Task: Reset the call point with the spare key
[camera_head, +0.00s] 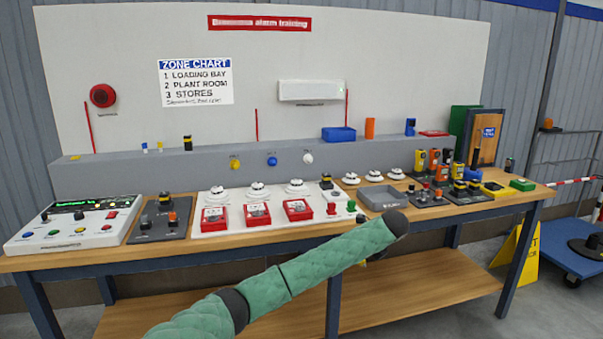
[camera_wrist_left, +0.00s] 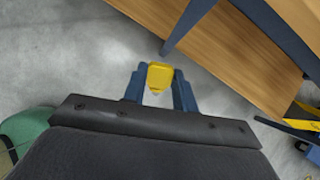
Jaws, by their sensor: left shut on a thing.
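My left gripper (camera_wrist_left: 158,93) is shut on a small yellow piece (camera_wrist_left: 160,76) with a tapered end. I cannot tell whether it is the spare key. The wrist view shows it in the air beside the bench edge, with floor below. In the head view my left arm reaches across in front of the bench, and its gripper is mostly hidden behind the forearm. Three red call points stand on a white board: left (camera_head: 215,217), middle (camera_head: 257,214) and right (camera_head: 298,210). Small green and red pieces (camera_head: 351,206) stand right of them. My right gripper is not in view.
The bench (camera_head: 130,260) also carries a control panel (camera_head: 75,223), a black switch board (camera_head: 160,220), a grey tray (camera_head: 382,197) and several coloured blocks at the right. A blue trolley (camera_head: 575,262) and a yellow floor sign (camera_head: 520,250) stand right of the bench.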

